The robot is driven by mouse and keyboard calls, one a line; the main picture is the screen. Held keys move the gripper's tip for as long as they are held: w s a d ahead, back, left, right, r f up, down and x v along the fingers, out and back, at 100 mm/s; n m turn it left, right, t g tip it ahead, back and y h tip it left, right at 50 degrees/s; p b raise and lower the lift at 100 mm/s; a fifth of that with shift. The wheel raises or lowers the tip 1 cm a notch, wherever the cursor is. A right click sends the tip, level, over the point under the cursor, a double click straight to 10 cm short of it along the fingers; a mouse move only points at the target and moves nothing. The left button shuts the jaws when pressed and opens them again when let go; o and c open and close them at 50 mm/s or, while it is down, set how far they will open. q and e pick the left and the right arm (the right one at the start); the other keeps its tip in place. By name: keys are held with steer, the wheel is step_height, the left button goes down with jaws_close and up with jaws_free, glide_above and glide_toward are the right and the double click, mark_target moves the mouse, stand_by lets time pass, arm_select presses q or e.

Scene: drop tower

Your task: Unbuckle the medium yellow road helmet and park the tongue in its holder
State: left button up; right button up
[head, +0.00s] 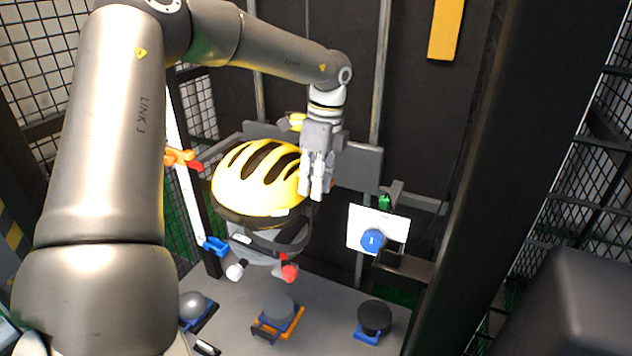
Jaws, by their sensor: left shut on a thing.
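The yellow road helmet (262,180), with dark vents, sits on a grey headform (262,240) in the middle of the head view. A dark strap or band shows below its rim. My left gripper (317,196) points down at the helmet's right side, very close to its shell in the picture. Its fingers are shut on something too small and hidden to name. A bit of orange-red shows just behind the fingers. I cannot make out the buckle, its tongue or the tongue's holder for certain. My right gripper is not in view.
Below the helmet are a white knob (235,272) and a red knob (290,273). A grey plate carries a grey anvil (278,307), a black anvil (375,316) and a grey dome (193,304). Dark posts and mesh enclose the area.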

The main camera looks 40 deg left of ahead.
arm_select(q)
steer(key=shift+o, duration=0.2)
steer(key=shift+s+a+f+b, duration=0.15)
steer(key=shift+f+b, duration=0.15)
steer(key=shift+f, duration=0.15)
steer(key=shift+c, duration=0.2)
steer(key=o, duration=0.8)
steer(key=shift+o, duration=0.2)
steer(key=shift+r, duration=0.15)
steer(key=shift+r, duration=0.3)
step_height(320, 180, up, 11)
steer(key=w, duration=0.2)
steer(key=shift+d, duration=0.3)
steer(key=shift+r, duration=0.1)
